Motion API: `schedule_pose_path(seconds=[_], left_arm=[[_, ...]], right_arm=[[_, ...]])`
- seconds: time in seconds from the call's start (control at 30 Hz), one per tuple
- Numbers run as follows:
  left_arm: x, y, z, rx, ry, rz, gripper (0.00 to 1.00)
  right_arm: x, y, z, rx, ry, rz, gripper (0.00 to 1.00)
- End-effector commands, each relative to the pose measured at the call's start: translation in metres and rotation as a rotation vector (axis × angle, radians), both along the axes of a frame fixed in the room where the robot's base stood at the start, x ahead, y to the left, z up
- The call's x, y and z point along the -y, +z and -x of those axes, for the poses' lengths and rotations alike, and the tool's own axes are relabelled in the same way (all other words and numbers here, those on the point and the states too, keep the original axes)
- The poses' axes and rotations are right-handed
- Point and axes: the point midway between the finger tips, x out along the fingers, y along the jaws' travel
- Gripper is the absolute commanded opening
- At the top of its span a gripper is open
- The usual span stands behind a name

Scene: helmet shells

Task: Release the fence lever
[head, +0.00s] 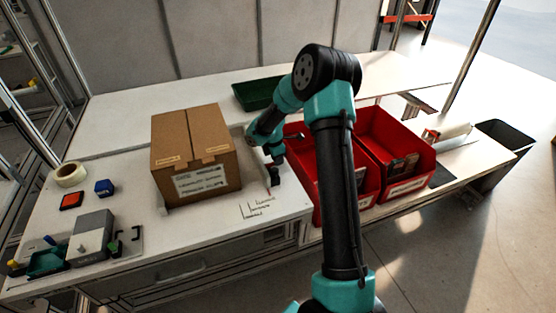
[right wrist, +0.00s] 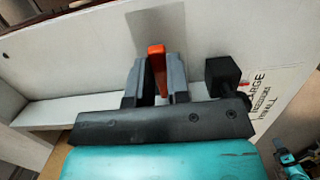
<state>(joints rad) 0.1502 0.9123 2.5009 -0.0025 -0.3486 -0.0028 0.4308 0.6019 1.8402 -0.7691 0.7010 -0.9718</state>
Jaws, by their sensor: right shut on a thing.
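The fence lever (right wrist: 157,68) is a small orange handle in the right wrist view. My right gripper (right wrist: 157,82) has its two grey fingers on either side of it and is shut on it. The lever's lower part is hidden between the fingers. In the head view my right gripper (head: 274,170) is low at the right side of the cardboard box, by the pale upright fence (head: 257,158). My left gripper is not in view.
The closed cardboard box (head: 195,152) stands left of the gripper. Two red bins (head: 403,186) with items inside are to the right, and a green tray (head: 253,95) is behind. A black block (right wrist: 222,75) sits beside my fingers.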

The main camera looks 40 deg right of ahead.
Motion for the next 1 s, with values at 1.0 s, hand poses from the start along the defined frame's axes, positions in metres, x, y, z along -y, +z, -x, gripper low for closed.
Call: schedule_pose_path(seconds=[1.0], left_arm=[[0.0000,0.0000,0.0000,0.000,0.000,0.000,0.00]], right_arm=[[-0.0063,0.0082,-0.0024,-0.090,0.001,0.205,0.40]])
